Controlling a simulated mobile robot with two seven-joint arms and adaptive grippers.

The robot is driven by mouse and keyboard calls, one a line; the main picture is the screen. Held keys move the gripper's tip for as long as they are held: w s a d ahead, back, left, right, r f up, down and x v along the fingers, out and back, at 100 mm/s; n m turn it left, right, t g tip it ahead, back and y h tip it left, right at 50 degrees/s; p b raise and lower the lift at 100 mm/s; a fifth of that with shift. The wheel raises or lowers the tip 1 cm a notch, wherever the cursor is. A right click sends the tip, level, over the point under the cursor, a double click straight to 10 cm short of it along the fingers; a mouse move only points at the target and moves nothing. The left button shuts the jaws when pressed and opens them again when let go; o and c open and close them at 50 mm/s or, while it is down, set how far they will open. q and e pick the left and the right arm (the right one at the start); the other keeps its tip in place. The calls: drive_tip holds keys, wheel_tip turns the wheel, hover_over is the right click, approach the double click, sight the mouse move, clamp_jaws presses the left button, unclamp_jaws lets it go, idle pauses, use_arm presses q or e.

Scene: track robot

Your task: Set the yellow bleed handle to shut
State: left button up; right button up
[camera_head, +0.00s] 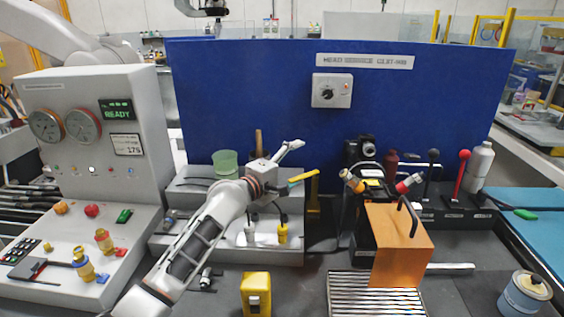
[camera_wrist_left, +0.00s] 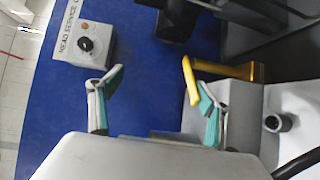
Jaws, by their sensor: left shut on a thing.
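The yellow bleed handle (camera_head: 303,176) is a short yellow bar at the right of the grey bench unit. It slants up to the right in the head view. In the left wrist view the yellow handle (camera_wrist_left: 190,80) lies along the tip of the right-hand finger of my left gripper (camera_wrist_left: 155,92). Clear space shows between it and the other finger. The handle's pivot is hidden. My right gripper is not in view.
A yellow bracket (camera_head: 313,200) stands close by the handle. A blue panel (camera_head: 230,95) with a rotary switch (camera_head: 331,91) rises behind. An orange box (camera_head: 398,240) stands at the right, and a yellow device (camera_head: 256,293) in front.

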use_arm(q)
drive_tip(key=r, duration=0.1)
drive_tip(key=a+r+p, duration=0.1)
drive_tip(key=r, duration=0.1)
drive_tip(key=shift+s, duration=0.2)
drive_tip(key=shift+c, duration=0.2)
drive_tip(key=shift+f+v, duration=0.2)
drive_tip(key=shift+v, duration=1.4)
drive_tip(key=shift+c, duration=0.6)
drive_tip(key=shift+s+a+r+t, duration=0.15)
drive_tip(key=shift+s+a, duration=0.1)
drive_tip(key=shift+s, duration=0.25)
drive_tip(key=shift+s+a+r+t, duration=0.15)
drive_tip(key=shift+s+a, duration=0.15)
drive_tip(key=shift+s, duration=0.15)
drive_tip(key=c, duration=0.9)
drive_tip(key=shift+s+a+f, duration=0.4)
drive_tip(key=shift+s+f, duration=0.15)
drive_tip(key=shift+s, duration=0.05)
